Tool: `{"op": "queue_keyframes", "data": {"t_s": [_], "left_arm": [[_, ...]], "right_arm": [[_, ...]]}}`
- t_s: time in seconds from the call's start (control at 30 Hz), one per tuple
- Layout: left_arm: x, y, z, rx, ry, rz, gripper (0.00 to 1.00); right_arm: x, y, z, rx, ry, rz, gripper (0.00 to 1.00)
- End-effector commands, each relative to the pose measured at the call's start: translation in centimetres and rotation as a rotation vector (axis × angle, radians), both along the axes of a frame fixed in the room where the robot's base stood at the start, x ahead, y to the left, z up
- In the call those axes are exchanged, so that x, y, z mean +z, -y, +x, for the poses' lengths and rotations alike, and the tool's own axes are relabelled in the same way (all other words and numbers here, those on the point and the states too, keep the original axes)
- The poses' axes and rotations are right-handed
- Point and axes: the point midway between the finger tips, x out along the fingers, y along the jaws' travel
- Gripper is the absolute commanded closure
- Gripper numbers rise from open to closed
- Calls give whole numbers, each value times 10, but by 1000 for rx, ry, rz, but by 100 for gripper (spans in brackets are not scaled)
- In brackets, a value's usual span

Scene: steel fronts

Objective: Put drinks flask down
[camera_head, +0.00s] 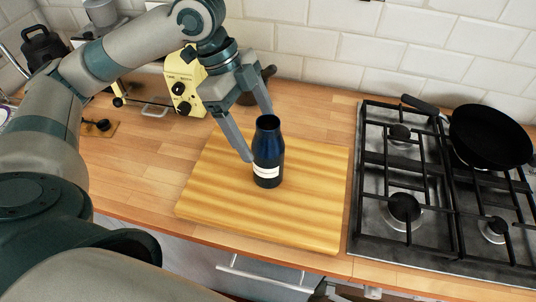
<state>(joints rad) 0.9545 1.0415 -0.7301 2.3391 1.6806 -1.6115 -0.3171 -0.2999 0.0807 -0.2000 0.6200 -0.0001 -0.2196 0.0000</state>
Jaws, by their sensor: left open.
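The drinks flask (267,152) is dark blue with a white band low on its body. It stands upright on a striped wooden board (214,196) on the worktop. My left gripper (257,134) is open, with one finger on the flask's left side and the other behind its neck. I cannot tell whether either finger touches it. My right gripper is not in view.
A gas hob (404,238) with black grates lies right of the board, with a black frying pan (490,136) at its back. A yellow appliance (184,86) stands behind the board to the left. The board's front half is clear.

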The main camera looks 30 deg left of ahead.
Motion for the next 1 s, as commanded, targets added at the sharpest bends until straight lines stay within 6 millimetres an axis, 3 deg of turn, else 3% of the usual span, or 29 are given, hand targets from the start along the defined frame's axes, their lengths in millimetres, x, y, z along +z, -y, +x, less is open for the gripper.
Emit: {"op": "queue_keyframes", "data": {"t_s": [0.4, 0.87, 0.9, 1.0], "left_arm": [[-37, 22, 6, 0, -1, 0, 23], [-38, 22, 7, 0, 1, 0, 23], [-38, 22, 7, 0, 1, 0, 25], [-38, 22, 7, 0, 1, 0, 49]], "right_arm": [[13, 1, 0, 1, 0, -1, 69], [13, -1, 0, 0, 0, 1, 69], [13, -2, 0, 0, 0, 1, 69], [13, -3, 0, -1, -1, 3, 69]]}}
